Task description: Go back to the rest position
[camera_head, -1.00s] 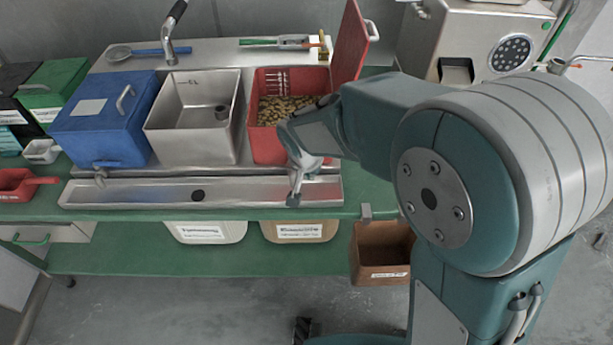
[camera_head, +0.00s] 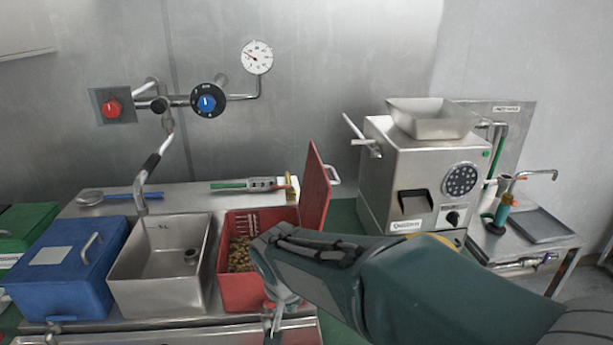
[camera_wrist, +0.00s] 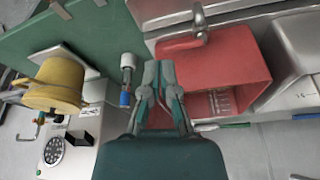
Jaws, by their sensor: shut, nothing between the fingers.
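My gripper (camera_head: 272,318) is low in the head view, at the front of the red bin (camera_head: 244,292), with my forearm reaching in from the right. In the wrist view my gripper (camera_wrist: 160,68) shows its two fingers drawn together with nothing between them. The red bin holds tan beans or nuts (camera_head: 240,255), and its red lid (camera_head: 315,190) stands open on the right. Part of the bin is hidden by my arm. I cannot tell whether my gripper touches the bin.
A steel sink bin (camera_head: 160,285) and a closed blue bin (camera_head: 60,285) stand left of the red one. A steel grinder (camera_head: 385,185) with a tray-like hopper stands to the right. A faucet (camera_head: 152,165) rises behind the sink bin.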

